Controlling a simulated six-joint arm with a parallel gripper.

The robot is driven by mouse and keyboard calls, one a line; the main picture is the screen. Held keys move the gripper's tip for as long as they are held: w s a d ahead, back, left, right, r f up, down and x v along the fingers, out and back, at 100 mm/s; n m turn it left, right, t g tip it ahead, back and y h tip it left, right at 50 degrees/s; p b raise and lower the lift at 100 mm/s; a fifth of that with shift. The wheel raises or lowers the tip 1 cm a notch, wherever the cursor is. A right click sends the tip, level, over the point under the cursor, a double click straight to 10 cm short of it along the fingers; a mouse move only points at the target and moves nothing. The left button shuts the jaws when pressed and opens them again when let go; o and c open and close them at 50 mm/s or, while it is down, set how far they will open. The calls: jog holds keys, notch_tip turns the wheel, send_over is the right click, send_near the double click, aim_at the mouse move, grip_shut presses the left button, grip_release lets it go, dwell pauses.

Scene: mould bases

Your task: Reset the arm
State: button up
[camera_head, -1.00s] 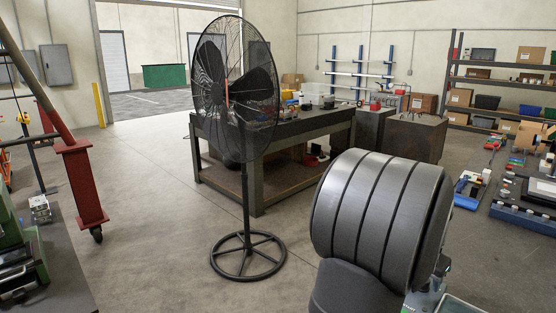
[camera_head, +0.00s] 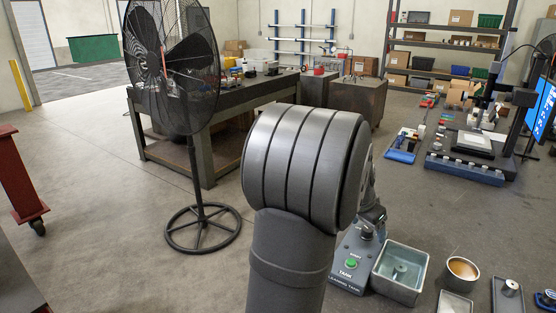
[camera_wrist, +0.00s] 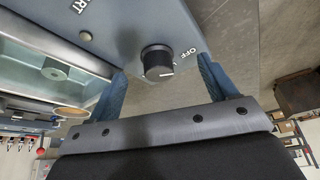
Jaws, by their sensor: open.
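My gripper (camera_wrist: 161,68) is open in the wrist view, with its two blue fingers spread apart and nothing gripped. A black knob (camera_wrist: 157,62) with a white pointer line shows in the gap between the fingers; "OFF" is printed to its right. I cannot tell how far the fingertips are from the knob. The knob sits on a grey-blue control box (camera_wrist: 105,22), which also shows in the head view (camera_head: 345,277) with a green start button (camera_head: 352,264). In the head view my large grey arm link hides much of my arm, and the gripper is hard to make out there.
A metal tank (camera_head: 400,272) with liquid stands right of the control box, beside a round cup (camera_head: 462,270) of brown liquid. A floor fan (camera_head: 190,125) and a workbench (camera_head: 240,97) stand behind to the left. Equipment with a blue base (camera_head: 464,170) is at the right.

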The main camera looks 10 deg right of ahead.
jog(key=o, duration=0.3)
jog(key=s+d+r+n+g+y, duration=0.1)
jog(key=s+d+r+n+y, duration=0.1)
jog(key=s+r, duration=0.45)
jog(key=s+d+r+n+g+y, duration=0.1)
jog(key=s+d+r+n+y, duration=0.15)
jog(key=s+r, duration=0.45)
jog(key=shift+h, duration=0.25)
jog(key=f, duration=0.5)
jog(key=a+f, duration=0.1)
jog(key=f, duration=0.2)
jog(key=shift+w+f, duration=0.25)
jog(key=shift+w, duration=0.1)
notch_tip(320, 180, up, 10)
jog(key=shift+r, duration=0.1)
